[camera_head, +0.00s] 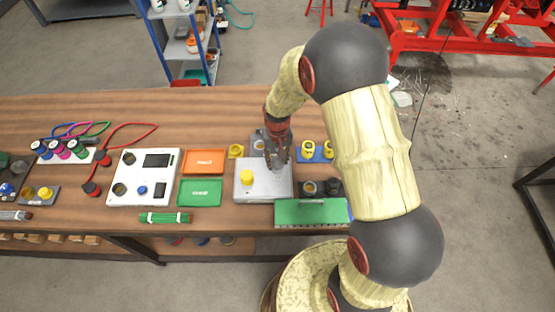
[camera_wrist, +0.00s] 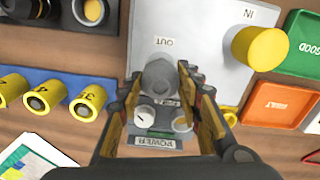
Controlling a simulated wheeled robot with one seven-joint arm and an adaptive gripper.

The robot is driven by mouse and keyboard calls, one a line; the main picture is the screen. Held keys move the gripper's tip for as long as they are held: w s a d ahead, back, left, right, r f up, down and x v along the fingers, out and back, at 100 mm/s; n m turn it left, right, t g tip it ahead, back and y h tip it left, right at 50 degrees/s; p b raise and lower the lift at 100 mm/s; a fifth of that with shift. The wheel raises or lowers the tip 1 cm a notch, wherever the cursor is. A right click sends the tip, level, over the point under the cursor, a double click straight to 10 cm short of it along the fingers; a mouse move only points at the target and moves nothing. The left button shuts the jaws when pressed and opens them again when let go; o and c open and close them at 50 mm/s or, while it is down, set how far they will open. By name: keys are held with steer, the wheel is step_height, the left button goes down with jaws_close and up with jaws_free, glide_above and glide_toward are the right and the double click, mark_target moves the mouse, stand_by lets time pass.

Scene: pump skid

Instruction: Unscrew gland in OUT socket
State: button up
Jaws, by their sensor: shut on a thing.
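The grey gland (camera_wrist: 160,77) stands in the OUT socket of the light grey box (camera_head: 262,190), beside the OUT label in the wrist view. The box also shows in the wrist view (camera_wrist: 200,30). My gripper (camera_wrist: 160,85) is over the box, with one finger on each side of the gland, and is shut on it. In the head view my gripper (camera_head: 277,160) reaches down to the box from above, and the gland is mostly hidden by the fingers. A yellow cap (camera_wrist: 260,47) sits by the IN label; it also shows in the head view (camera_head: 246,177).
Orange (camera_head: 204,161) and green (camera_head: 200,192) trays lie left of the box. Yellow cylinders (camera_wrist: 38,99) on a blue rack stand close to my gripper. A POWER-labelled panel (camera_wrist: 158,142) is beside the box. A green case (camera_head: 300,213) lies at the bench's front edge.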

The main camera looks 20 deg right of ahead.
steer(key=n, duration=0.4)
steer(key=shift+c, duration=0.5)
steer(key=n, duration=0.5)
steer(key=shift+p, duration=0.3)
steer(key=o, duration=1.1)
steer(key=shift+o, duration=0.4)
steer(key=m, duration=0.9)
steer(key=shift+c, duration=0.4)
steer(key=c, duration=1.1)
